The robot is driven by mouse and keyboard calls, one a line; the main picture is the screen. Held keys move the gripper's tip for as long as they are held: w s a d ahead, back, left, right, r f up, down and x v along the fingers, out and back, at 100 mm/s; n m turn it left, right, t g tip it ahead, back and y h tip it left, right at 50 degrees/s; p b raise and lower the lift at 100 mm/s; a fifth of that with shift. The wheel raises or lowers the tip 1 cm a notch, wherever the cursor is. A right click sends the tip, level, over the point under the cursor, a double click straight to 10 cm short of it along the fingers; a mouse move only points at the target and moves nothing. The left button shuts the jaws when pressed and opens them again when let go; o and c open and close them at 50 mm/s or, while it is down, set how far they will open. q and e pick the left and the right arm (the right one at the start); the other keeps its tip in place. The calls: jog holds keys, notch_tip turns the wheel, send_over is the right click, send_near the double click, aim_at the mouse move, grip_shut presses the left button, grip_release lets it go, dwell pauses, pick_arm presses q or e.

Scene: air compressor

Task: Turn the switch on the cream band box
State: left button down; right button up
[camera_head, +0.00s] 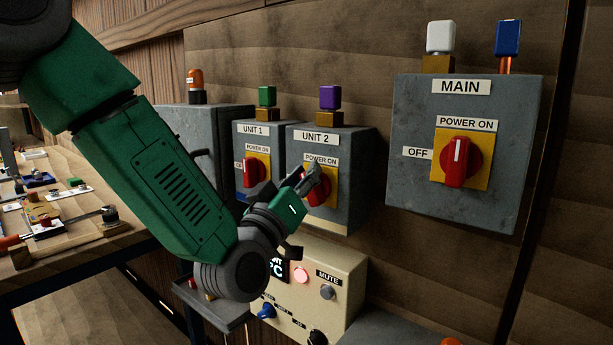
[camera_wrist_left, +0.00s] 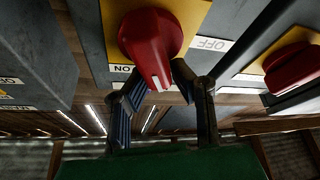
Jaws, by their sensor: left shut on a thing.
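The UNIT 2 box (camera_head: 352,170) is a grey wall box with a cream band (camera_head: 320,226) along its bottom edge. Its red rotary switch (camera_head: 321,197) sits on a yellow plate, partly hidden by my gripper. My left gripper (camera_head: 311,186) is at this switch. In the left wrist view, the picture is upside down, and the fingertips (camera_wrist_left: 156,82) sit on both sides of the red switch handle (camera_wrist_left: 150,45). They are shut on it. The handle's white-marked end points roughly toward the POWER ON label, with the OFF label off to the side. My right gripper is not in view.
The UNIT 1 box (camera_head: 254,132) stands close on the left with a similar red switch. The MAIN box (camera_head: 460,150) hangs to the right. A cream control panel (camera_head: 340,280) with buttons is just below my gripper. A cluttered table (camera_head: 80,245) is at left.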

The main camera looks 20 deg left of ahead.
pick_arm(q)
jog(key=shift+w+a+f+n+g+y, duration=0.15)
jog(key=shift+f+n+g+y, duration=0.45)
jog(key=shift+n, duration=1.9)
jog(key=shift+a+f+n+g+y, duration=0.25)
jog(key=shift+f+n+g+y, duration=0.35)
jog(key=shift+n, duration=1.9)
jog(key=shift+w+a+f+n+g+y, duration=0.1)
jog(key=shift+a+f+n+g+y, duration=0.5)
jog(key=shift+n, duration=1.9)
jog(key=shift+d+r+y, duration=0.25)
jog(key=shift+d+y, duration=0.15)
jog(key=c, duration=1.4)
grip_release()
jog(key=s, duration=0.7)
jog(key=shift+d, duration=0.2)
